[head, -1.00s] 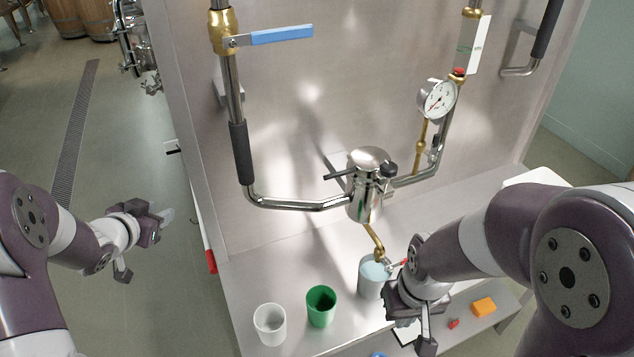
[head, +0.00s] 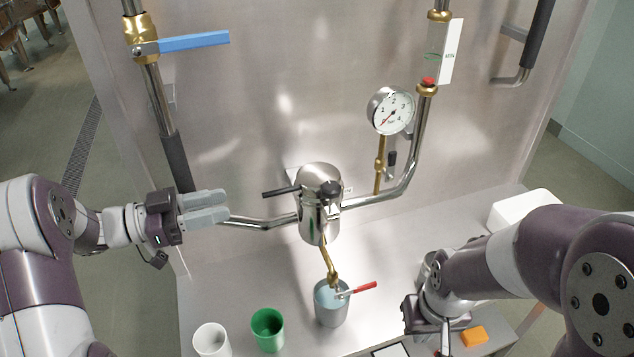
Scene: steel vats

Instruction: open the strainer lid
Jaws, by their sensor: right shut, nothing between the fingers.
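The steel strainer (head: 318,222) stands on the pipe in the middle of the head view. Its domed lid (head: 319,174) sits down on the body. A dark bar handle (head: 280,192) sticks out to the lid's left, and a black knob (head: 331,189) is at its front right. My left gripper (head: 228,206) is left of the strainer, fingers pointing right towards it, apart from the lid. Its two grey fingers lie close together in the picture; I cannot tell the gap. My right gripper (head: 445,345) is shut and empty, low at the right, pointing down.
A steel beaker (head: 331,308) with a red-handled valve (head: 364,287) above it stands below the strainer. A green cup (head: 267,328) and a white cup (head: 211,341) stand left of it. A pressure gauge (head: 391,110) and a blue-handled valve (head: 194,42) are on the pipes.

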